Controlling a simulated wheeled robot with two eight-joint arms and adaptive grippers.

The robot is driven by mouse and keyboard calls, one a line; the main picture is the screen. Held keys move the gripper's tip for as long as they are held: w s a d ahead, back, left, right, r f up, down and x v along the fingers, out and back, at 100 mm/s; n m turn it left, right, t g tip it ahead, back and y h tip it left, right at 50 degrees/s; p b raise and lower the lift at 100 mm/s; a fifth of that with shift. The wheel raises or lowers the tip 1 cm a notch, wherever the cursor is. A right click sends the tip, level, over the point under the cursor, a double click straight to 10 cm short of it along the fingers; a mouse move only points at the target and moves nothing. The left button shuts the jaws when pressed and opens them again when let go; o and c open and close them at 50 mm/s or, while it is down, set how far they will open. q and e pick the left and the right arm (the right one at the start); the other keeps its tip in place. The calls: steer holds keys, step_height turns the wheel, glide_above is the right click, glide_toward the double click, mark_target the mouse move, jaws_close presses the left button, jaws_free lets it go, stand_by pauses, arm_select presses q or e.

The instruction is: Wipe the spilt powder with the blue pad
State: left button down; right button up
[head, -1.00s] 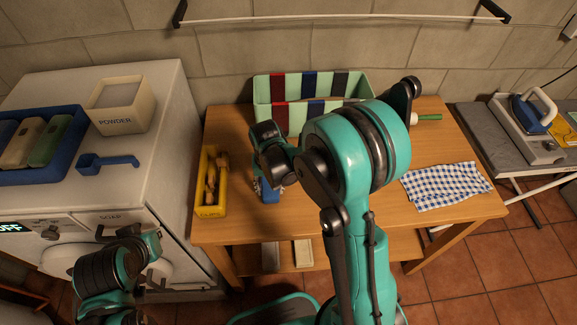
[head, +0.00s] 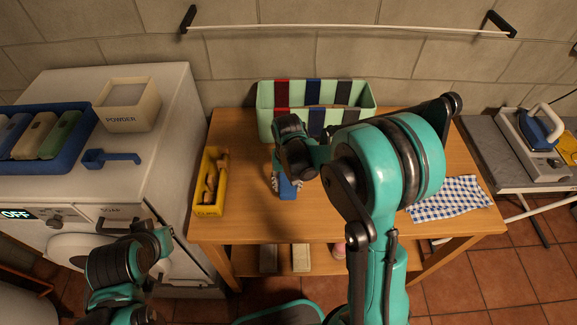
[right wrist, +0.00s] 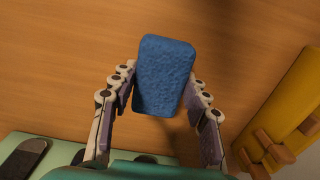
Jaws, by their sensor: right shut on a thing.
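The blue pad (head: 287,191) is held by my right gripper (head: 286,182), low over or on the wooden table, right of the yellow box. In the right wrist view the blue pad (right wrist: 165,75) sits upright between the two fingers (right wrist: 163,108), which close on its sides. Whether it touches the wood is hard to tell. I see no clear spilt powder on the visible tabletop; my right arm hides part of it. Of my left arm only links show at the lower left, and its gripper cannot be made out.
A yellow box (head: 208,208) with wooden pegs stands left of the pad. A striped crate (head: 266,122) stands at the table's back. A checked cloth (head: 455,197) lies at the right. A powder box (head: 122,118) and blue scoop (head: 112,157) are on the white machine (head: 165,125).

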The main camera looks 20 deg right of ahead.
step_height(320, 180, up, 3)
steer(key=shift+d+f+p, duration=0.15)
steer(key=shift+p, duration=0.65)
steer(key=shift+r+p, duration=0.65)
steer(key=shift+r, duration=0.35)
steer(key=shift+f, duration=0.2)
